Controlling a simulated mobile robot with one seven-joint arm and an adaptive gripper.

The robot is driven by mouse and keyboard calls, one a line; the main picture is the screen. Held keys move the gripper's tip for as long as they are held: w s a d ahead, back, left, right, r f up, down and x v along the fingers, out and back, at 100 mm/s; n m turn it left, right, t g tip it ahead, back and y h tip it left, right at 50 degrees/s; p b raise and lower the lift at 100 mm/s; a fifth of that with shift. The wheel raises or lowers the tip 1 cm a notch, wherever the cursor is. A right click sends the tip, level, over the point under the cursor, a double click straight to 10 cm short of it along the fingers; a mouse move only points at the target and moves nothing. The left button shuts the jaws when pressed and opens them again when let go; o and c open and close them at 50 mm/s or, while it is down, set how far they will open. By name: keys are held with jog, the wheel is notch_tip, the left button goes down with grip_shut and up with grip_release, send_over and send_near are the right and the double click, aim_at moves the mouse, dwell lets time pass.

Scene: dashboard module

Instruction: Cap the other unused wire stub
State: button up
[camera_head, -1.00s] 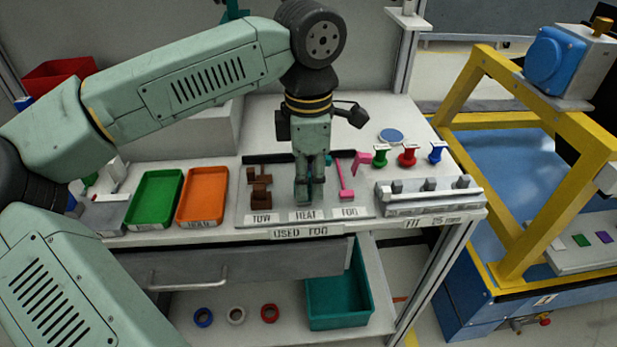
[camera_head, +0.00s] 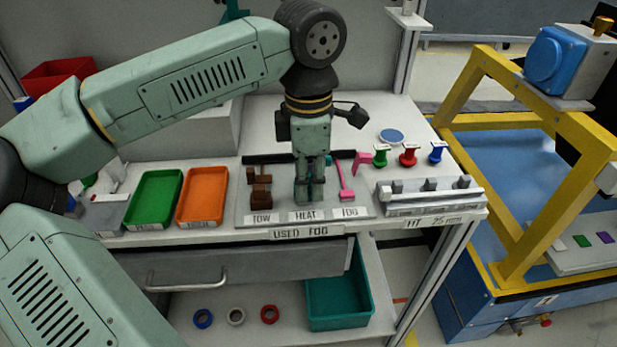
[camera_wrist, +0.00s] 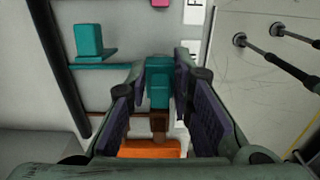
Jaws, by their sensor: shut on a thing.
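My gripper (camera_head: 309,194) points straight down over the tool board, behind the "HEAT" label. In the wrist view its dark finger pads stand on both sides of a teal block (camera_wrist: 158,86), and it is shut on that block. A second teal block on a flat teal plate (camera_wrist: 90,45) lies to the left in the wrist view; I cannot tell if it joins the held one. No wire stub can be made out in either view. Green (camera_head: 380,153), red (camera_head: 408,154) and blue (camera_head: 437,151) spool-shaped pieces stand at the bench's right rear.
A brown tool (camera_head: 260,188) sits left of my gripper, and a pink tool (camera_head: 346,180) sits right. Green (camera_head: 154,198) and orange (camera_head: 203,193) trays lie further left. A grey rail fixture (camera_head: 428,196) is at right. A yellow frame (camera_head: 540,180) stands beside the bench.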

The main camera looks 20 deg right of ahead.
aim_at(309, 174)
jog(key=shift+f+b, duration=0.65)
jog(key=shift+f, duration=0.2)
jog(key=o, duration=0.8)
notch_tip(309, 174, up, 12)
jog(key=shift+r, duration=0.1)
jog(key=shift+c, duration=0.2)
